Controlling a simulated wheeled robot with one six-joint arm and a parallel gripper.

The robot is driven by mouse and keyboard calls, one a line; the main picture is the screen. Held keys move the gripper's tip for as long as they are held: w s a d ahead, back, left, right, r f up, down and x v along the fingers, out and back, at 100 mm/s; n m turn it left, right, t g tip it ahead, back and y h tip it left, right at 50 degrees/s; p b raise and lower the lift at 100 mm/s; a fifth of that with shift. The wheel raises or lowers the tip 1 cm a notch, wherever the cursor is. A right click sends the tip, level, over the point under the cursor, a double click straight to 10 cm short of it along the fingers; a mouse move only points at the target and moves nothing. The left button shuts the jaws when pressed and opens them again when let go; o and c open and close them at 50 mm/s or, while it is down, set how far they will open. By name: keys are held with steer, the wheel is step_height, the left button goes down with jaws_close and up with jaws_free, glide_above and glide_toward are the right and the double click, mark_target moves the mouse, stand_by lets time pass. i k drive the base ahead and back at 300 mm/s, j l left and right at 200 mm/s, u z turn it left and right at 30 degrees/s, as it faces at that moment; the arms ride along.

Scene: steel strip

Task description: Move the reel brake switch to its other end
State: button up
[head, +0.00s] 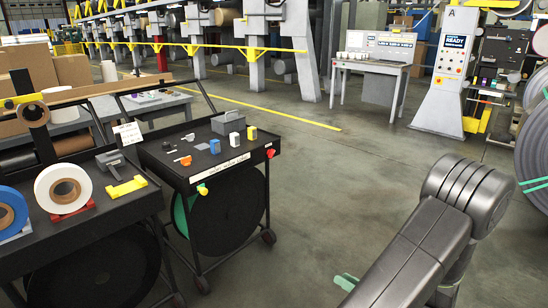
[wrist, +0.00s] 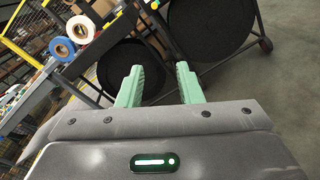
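I cannot make out for certain which part is the reel brake switch. A black cart (head: 157,161) at left centre in the head view has a white label strip (head: 228,166) on its front edge, too small to read. A yellow-green knob (head: 202,189) sits at the strip's left end and an orange-red knob (head: 270,153) at its right. My gripper (wrist: 160,68) shows two green fingers apart with nothing between them. In the head view, only a green finger (head: 346,282) shows beside my arm, low and well right of the cart.
Small blocks and a grey handled box (head: 228,122) stand on the cart. A second cart at left holds a white tape roll (head: 63,189) and a blue roll (head: 8,208). Large dark reels (head: 228,210) hang below. The floor (head: 320,170) between cart and arm is clear.

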mark_target(271, 153)
steer(key=i+u, duration=0.15)
steer(key=i, duration=1)
steer(key=i+l+u, duration=0.1)
steer(key=i, duration=1)
